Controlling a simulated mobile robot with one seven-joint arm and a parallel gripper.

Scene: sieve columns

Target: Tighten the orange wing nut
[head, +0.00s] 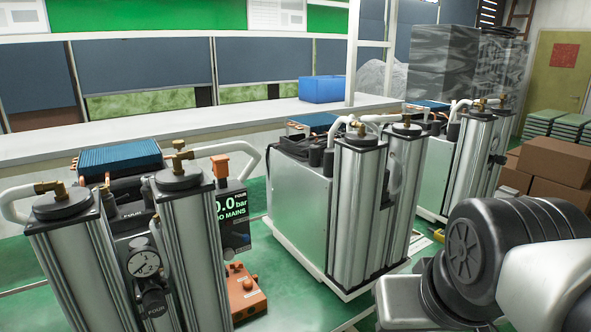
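A small orange blocky part (220,166) stands upright near the top of the front left machine, beside its white hose. I cannot tell from this view whether it is the orange wing nut. An orange box (245,292) with small knobs sits lower down, at the right side of the same machine. That machine has two silver columns (190,240) with black caps and a round gauge (143,264) between them. No clear wing shape shows. Parts of my arm fill the lower right, and my gripper is not in view.
A second column machine (360,205) stands in the middle, and a third (470,160) behind it to the right. A dark display (232,215) reads 0.0 bar. Brown boxes (553,165) are stacked at right. A blue bin (321,89) sits on the back bench.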

